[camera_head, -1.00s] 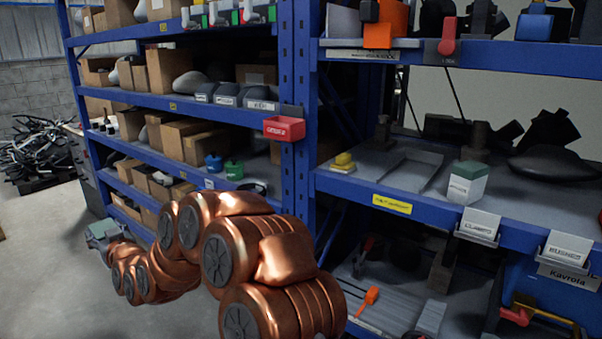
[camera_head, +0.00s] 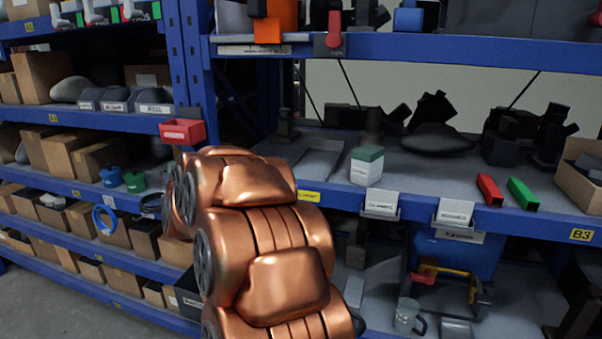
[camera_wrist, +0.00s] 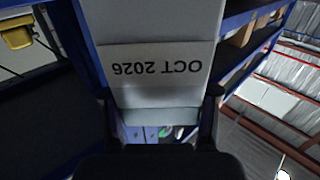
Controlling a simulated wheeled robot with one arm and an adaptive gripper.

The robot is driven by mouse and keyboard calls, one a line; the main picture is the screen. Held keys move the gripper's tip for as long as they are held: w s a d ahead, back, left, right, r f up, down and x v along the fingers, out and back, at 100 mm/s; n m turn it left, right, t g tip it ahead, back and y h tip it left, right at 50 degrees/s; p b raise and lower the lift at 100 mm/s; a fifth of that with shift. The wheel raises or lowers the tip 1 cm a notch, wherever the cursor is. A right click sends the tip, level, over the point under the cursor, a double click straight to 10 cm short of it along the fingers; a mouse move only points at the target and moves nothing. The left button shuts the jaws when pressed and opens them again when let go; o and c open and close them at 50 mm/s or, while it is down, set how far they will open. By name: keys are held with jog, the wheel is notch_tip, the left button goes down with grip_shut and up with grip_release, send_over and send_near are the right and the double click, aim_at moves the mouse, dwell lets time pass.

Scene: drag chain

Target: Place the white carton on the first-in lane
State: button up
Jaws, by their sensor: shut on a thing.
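In the wrist view a white carton (camera_wrist: 150,25) with an upside-down label reading "OCT 2026" (camera_wrist: 152,67) fills the middle. My gripper (camera_wrist: 160,112) is shut on it, with dark fingers at its two sides. In the head view my copper arm hides the gripper and the held carton. Another white carton with a green top (camera_head: 365,170) stands upright on the middle shelf (camera_head: 420,180) near its front edge. A grey channel-like recess (camera_head: 308,158) lies to its left on that shelf. I cannot tell which lane is the first-in lane.
Card holders (camera_head: 381,204) hang on the shelf's front edge. Red (camera_head: 489,190) and green (camera_head: 522,194) blocks lie to the right. A blue upright (camera_head: 190,60) and a red bin (camera_head: 182,131) stand close to my arm. Dark parts (camera_head: 437,140) fill the back.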

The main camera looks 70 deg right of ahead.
jog(key=s+d+r+m+g+h, duration=0.25)
jog(key=s+d+g, duration=0.2)
jog(key=s, duration=0.85)
jog(key=s+d+r+m+g+h, duration=0.2)
jog(key=s+d+r+m+g, duration=0.3)
jog(key=s, duration=0.8)
jog(key=s+d+r+m+g+h, duration=0.15)
jog(key=s+d, duration=0.45)
jog(key=s, duration=0.6)
jog(key=w+d+f+p, duration=0.5)
jog(key=w+d+p, duration=0.2)
jog(key=w+d, duration=0.3)
jog(key=shift+w+g, duration=0.3)
jog(key=shift+w, duration=0.7)
jog(key=shift+f, duration=0.55)
jog(key=o, duration=1.5)
jog(key=shift+c, duration=0.2)
jog(key=shift+r, duration=0.15)
